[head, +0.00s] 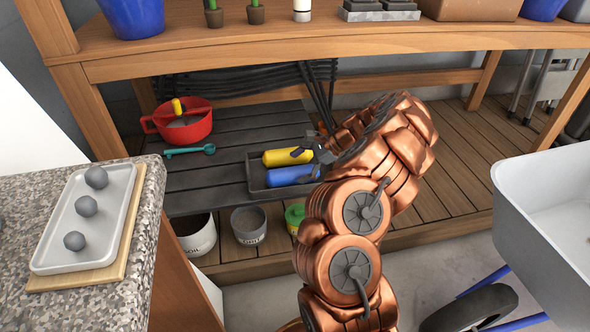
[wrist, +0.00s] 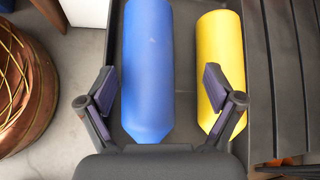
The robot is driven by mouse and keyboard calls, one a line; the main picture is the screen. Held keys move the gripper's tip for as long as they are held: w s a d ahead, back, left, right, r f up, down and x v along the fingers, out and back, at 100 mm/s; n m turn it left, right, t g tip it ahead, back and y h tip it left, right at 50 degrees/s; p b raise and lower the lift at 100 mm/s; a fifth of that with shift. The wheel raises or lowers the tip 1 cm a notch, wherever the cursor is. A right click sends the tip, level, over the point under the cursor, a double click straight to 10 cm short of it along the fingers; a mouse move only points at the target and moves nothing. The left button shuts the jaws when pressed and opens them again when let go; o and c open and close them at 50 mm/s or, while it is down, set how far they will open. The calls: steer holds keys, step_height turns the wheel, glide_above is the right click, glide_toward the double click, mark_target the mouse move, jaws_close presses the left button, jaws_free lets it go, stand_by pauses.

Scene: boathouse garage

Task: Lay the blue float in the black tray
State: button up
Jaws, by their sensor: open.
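The blue float (head: 291,176) lies in the black tray (head: 256,186), beside a yellow float (head: 287,156). In the wrist view, the blue float (wrist: 147,70) fills the left part of the tray (wrist: 187,60), and the yellow float (wrist: 219,65) lies to its right with a gap between them. My gripper (head: 310,153) is at the tray's right end in the head view. In the wrist view, my gripper (wrist: 166,88) is open, its fingers apart over the near ends of the floats. It holds nothing. In the head view, my arm hides the tray's right end.
The tray stands on a dark slatted shelf (head: 215,183) under a wooden bench (head: 330,46). A red pot (head: 184,128) and a teal tool (head: 190,150) are to the left. A stone counter (head: 130,250) stands front left and a wheelbarrow (head: 545,205) at right.

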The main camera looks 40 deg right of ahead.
steer(key=v, duration=1)
stand_by(0.6)
steer(key=s+a+r+n+g+p, duration=0.3)
steer(key=a+r+n+p, duration=0.4)
steer(key=a+r, duration=0.8)
steer(key=s+a+r+n+g+p, duration=0.2)
steer(key=a+r+n+p, duration=0.5)
steer(key=a+r, duration=0.75)
steer(key=s+a+r+n+g+h+p, duration=0.1)
steer(key=s+a+r+n+h+p, duration=0.15)
steer(key=s+r+p, duration=0.35)
steer(key=s+a+r+n+g+h+p, duration=0.1)
steer(key=s+a+r+n+h+p, duration=0.1)
steer(key=s+a+p, duration=0.45)
steer(key=s+d+r+n+h+p, duration=0.1)
steer(key=s+d+h+p, duration=0.1)
steer(key=s, duration=0.5)
steer(key=s+d+r+n+h+p, duration=0.1)
steer(key=s+d+r+p, duration=0.1)
steer(key=s+d+p, duration=0.2)
steer(key=s, duration=0.3)
steer(key=shift+s+h, duration=0.35)
steer(key=shift+s, duration=0.05)
